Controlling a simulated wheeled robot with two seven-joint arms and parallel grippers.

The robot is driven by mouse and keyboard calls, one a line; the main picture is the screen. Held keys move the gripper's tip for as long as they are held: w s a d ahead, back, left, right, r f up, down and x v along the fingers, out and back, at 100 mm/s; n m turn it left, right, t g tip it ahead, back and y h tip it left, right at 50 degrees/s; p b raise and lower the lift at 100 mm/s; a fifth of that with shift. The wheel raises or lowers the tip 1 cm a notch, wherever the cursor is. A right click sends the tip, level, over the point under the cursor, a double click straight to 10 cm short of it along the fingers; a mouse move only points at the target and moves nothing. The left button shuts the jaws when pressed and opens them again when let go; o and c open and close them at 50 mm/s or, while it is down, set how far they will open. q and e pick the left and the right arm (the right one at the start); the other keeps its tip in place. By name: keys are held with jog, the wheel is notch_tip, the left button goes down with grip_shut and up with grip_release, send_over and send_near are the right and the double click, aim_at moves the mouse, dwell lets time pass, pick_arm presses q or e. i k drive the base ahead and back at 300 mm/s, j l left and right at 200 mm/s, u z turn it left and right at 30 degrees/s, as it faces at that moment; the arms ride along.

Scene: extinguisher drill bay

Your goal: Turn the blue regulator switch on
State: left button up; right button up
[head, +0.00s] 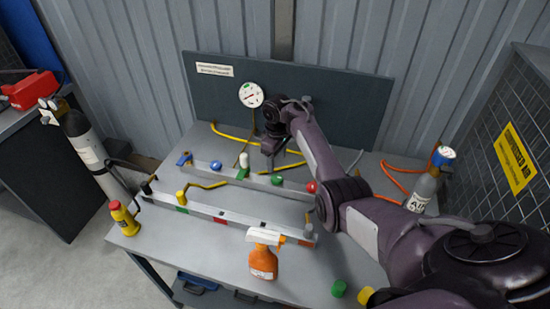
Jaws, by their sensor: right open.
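A round blue knob (215,166) sits on the back rail, left of centre. A blue lever-like piece (184,158) stands at that rail's left end. A blue-topped regulator (443,155) sits on the grey air cylinder at the right. I cannot tell from their looks which one is the blue regulator switch, or how it is set. My right gripper (268,151) reaches in from the right and points down above the back of the table, right of the blue knob. It is open, and its fingertips are small and dark. My left gripper is out of view.
The grey table (205,255) carries a front rail (235,220) with coloured blocks and a yellow lever. A white gauge (251,95) is on the dark back panel. An orange spray bottle (263,257) and a yellow-red bottle (124,218) stand near the front. Orange hose lies at right.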

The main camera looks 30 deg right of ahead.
aim_at(445, 170)
jog(key=k, duration=2)
